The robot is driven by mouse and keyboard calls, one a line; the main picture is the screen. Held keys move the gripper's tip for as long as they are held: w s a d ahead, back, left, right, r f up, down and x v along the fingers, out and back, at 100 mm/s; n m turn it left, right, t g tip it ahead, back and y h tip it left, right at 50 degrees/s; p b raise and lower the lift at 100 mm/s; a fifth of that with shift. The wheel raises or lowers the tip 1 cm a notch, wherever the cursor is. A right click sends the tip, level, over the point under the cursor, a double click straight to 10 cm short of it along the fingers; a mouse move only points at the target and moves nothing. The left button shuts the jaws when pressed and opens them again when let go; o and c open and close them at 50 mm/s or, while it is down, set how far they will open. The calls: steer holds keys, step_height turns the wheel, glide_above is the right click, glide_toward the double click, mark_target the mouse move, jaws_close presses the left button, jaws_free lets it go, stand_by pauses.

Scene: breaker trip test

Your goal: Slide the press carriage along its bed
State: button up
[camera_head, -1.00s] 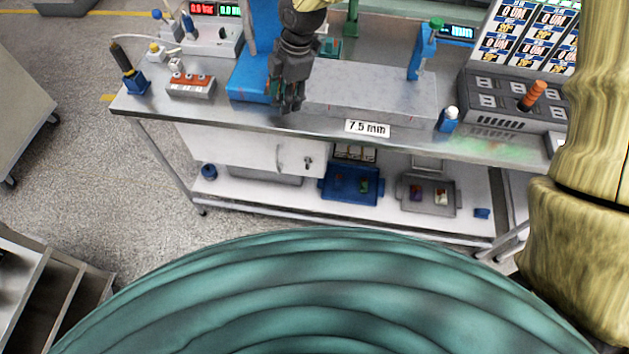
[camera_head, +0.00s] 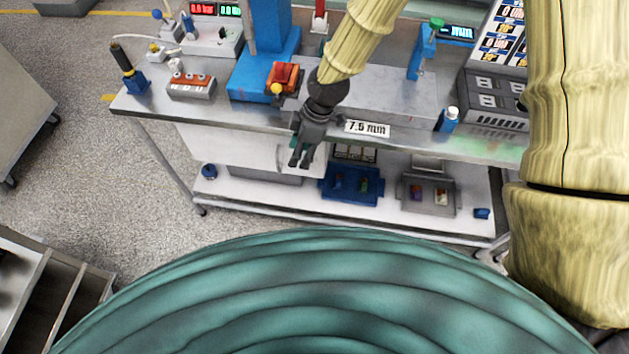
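The blue press (camera_head: 266,35) stands at the left middle of the bench. An orange-red block with a yellow knob (camera_head: 284,77), which looks like the carriage, sits at its foot, at the left end of a long grey block (camera_head: 385,88) that looks like the bed. The grey block bears a "7.5 mm" label (camera_head: 367,128) on its front. My gripper (camera_head: 301,159) points down in front of the bench edge, below and apart from the orange-red block. Its two fingertips show a narrow gap with nothing between them. My wrist and forearm hide part of the grey block.
A red-buttoned box (camera_head: 190,85) and a black-handled tool (camera_head: 128,68) stand at the left. A blue stand (camera_head: 421,52), a small blue bottle (camera_head: 449,119) and a grey slotted case (camera_head: 495,101) stand at the right. The lower shelf holds a blue tray (camera_head: 350,198) and a grey tray (camera_head: 427,207).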

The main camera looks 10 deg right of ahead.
steer(key=s+d+f+m, duration=0.2)
steer(key=s+f+m, duration=0.2)
steer(key=s+f, duration=0.1)
steer(key=shift+s+d+f, duration=0.3)
steer(key=shift+s+f, duration=0.1)
steer(key=shift+f, duration=0.5)
steer(key=shift+f, duration=0.1)
steer(key=shift+c, duration=0.2)
